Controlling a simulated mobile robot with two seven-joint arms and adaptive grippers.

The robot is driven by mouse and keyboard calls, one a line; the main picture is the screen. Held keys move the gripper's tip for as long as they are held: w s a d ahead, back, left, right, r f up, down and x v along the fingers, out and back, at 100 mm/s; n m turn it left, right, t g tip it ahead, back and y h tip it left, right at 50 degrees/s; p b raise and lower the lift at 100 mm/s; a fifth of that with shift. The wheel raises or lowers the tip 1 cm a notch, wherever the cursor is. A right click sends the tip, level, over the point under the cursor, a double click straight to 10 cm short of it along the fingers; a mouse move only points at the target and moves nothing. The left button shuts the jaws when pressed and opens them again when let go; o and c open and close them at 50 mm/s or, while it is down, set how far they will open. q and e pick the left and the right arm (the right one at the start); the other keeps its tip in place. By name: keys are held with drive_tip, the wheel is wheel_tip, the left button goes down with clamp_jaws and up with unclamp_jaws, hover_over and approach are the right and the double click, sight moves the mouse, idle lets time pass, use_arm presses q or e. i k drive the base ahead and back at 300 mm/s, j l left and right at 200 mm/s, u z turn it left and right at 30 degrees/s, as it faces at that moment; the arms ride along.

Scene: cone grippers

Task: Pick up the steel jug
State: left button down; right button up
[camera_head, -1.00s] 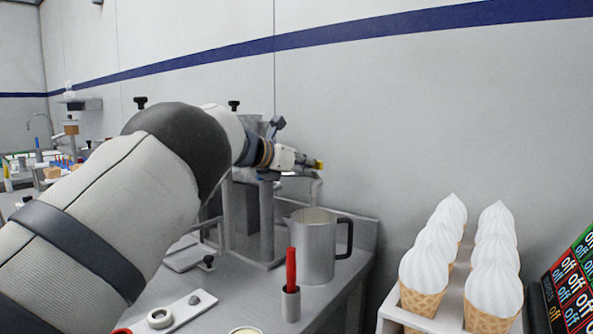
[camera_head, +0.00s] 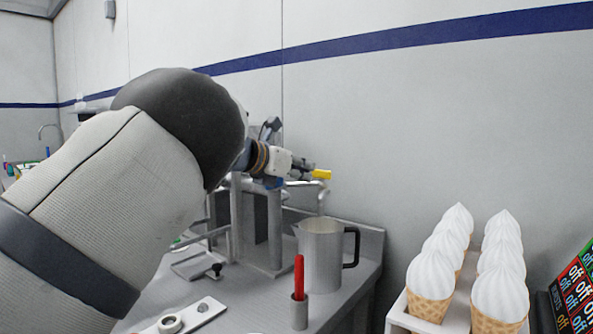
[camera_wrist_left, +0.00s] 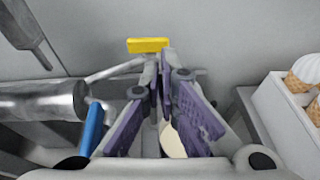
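The steel jug (camera_head: 320,258) stands upright on the grey counter, with its dark handle on the right and its open top showing. My left gripper (camera_head: 308,172) is above the jug, beside the steel frame, pointing right and apart from it. In the left wrist view its purple-padded fingers (camera_wrist_left: 162,72) come together at the tips with nothing seen held between them. A pale round patch (camera_wrist_left: 172,140) shows between the fingers; I cannot tell whether it is the jug's inside. My right gripper is in neither view.
A steel frame with bent pipes (camera_head: 272,225) stands behind the jug. A small cup (camera_head: 299,312) with a red stick is in front. A holder (camera_head: 400,312) of ice-cream cones is right, beside a panel (camera_head: 575,295). A yellow block (camera_wrist_left: 148,45) lies beyond the fingertips.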

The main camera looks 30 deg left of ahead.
sight(320, 238)
drive_tip(key=k+l, duration=0.65)
drive_tip(key=k, duration=0.25)
